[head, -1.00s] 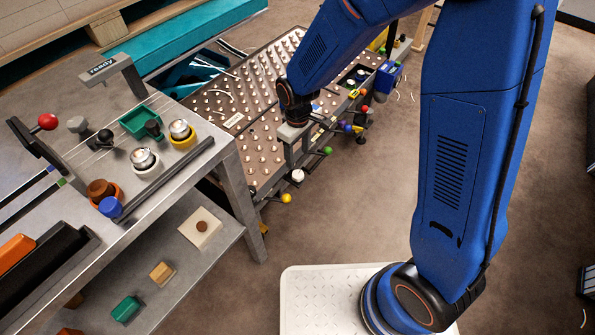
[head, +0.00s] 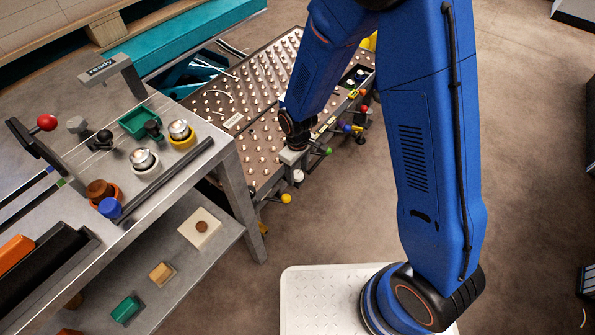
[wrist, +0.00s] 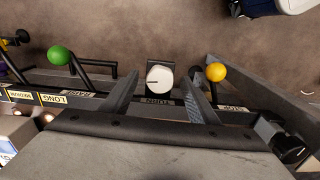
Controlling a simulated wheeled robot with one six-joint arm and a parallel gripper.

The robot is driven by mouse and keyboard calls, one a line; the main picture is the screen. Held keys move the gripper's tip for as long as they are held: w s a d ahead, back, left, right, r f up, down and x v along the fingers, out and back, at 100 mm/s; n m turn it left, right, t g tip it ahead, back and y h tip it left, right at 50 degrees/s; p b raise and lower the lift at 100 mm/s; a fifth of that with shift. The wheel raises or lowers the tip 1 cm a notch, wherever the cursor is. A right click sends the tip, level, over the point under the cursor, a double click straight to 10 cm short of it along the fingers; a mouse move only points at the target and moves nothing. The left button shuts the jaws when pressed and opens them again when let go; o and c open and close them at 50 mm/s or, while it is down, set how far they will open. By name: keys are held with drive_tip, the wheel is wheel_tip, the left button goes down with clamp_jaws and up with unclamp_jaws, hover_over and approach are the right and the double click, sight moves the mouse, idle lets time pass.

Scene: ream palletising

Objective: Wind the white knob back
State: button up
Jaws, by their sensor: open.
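The white knob (wrist: 159,78) shows in the wrist view, round, with a short dark mark on its face pointing left. It sits at the edge of the machine above a label that seems to read "TURN". It also shows in the head view (head: 298,176), just below my gripper (head: 291,159). In the wrist view my gripper (wrist: 160,76) is open, with one finger on each side of the knob and a gap to each. I cannot tell how far the fingertips are from it in depth.
A green ball lever (wrist: 60,55) stands left of the knob and a yellow ball lever (wrist: 215,72) close on its right. The pegged table (head: 245,98) lies behind. A grey bench (head: 205,165) with cups and knobs stands at left.

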drive_tip(key=c, duration=1)
drive_tip(key=shift+c, duration=0.2)
drive_tip(key=shift+m, duration=2.8)
drive_tip(key=o, duration=1)
drive_tip(key=shift+o, duration=0.2)
